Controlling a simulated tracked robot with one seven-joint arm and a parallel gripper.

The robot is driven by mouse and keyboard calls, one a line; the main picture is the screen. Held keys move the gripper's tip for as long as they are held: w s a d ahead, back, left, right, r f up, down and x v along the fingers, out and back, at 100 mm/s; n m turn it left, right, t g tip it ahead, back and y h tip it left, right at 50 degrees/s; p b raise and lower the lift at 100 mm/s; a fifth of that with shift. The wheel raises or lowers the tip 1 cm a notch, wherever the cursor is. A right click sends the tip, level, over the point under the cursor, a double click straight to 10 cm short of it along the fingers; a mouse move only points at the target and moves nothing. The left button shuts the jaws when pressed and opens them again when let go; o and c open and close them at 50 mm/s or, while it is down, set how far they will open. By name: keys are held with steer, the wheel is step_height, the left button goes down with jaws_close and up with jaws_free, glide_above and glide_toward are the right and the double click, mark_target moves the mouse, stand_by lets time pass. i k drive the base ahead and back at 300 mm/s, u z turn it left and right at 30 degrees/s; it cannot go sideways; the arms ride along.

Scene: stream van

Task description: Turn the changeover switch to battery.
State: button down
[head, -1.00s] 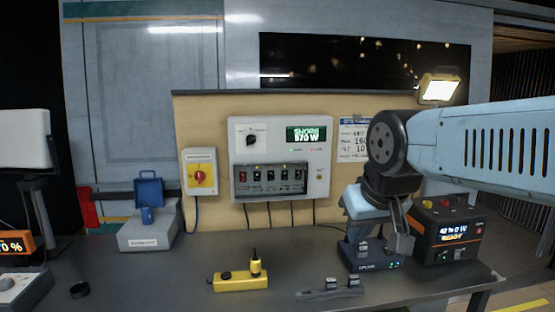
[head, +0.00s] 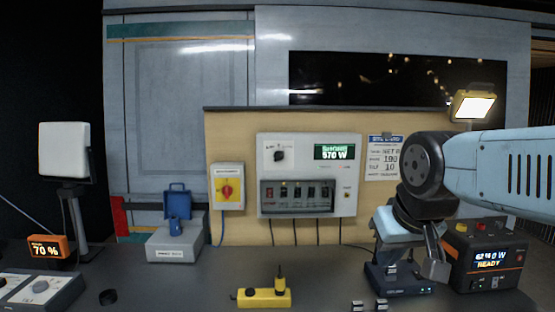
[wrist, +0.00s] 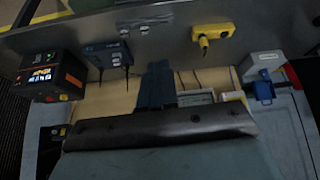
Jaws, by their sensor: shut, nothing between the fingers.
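The grey power panel (head: 345,150) hangs on the beige backboard in the head view. A black rotary knob (head: 279,156) sits at its upper left, and I take this for the changeover switch. Its pointer position and labels are too small to read. A green display (head: 334,152) beside it reads 570 W under a blurred word. My gripper (head: 437,262) is shut and empty, pointing down right of the panel, between the dark docking device and the black power unit. In the wrist view my gripper (wrist: 157,80) shows dark, closed fingers, with the panel (wrist: 195,97) partly hidden behind.
A yellow box with a red knob (head: 227,189) hangs left of the panel. A black power unit (head: 486,255) and a dark device (head: 398,279) stand close to my gripper.

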mark_target(279, 155)
steer(key=z, duration=1.7)
steer(key=k, duration=1.25)
steer(key=u, duration=1.05)
steer(key=i, duration=1)
